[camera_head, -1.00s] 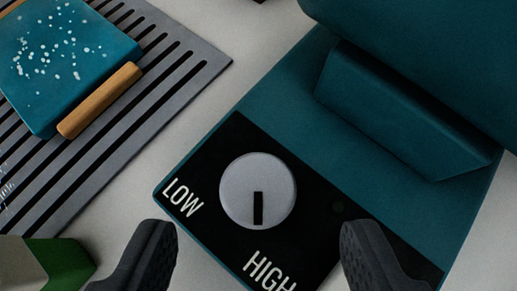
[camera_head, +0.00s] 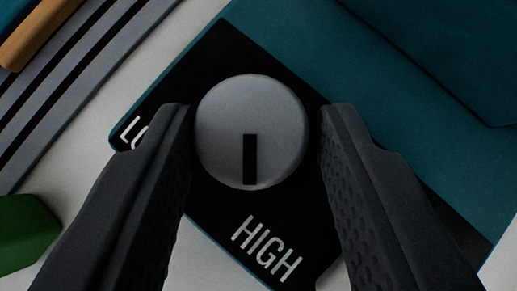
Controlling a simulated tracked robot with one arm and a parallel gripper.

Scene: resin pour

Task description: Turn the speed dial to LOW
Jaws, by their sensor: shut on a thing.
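The speed dial (camera_head: 222,118) is a round grey knob on a black panel (camera_head: 215,50) of a teal machine. Its black pointer mark (camera_head: 250,160) points down in the picture, toward the word HIGH (camera_head: 267,249). The word LOW (camera_head: 131,131) is to the left of the dial and is partly hidden by my left finger. My gripper (camera_head: 256,125) has one dark finger on each side of the dial and is shut on it.
The teal body of the machine (camera_head: 330,60) rises at the upper right. A grey slatted rack (camera_head: 75,95) with a wooden bar (camera_head: 35,30) is at the upper left. A green object (camera_head: 25,228) is at the lower left edge.

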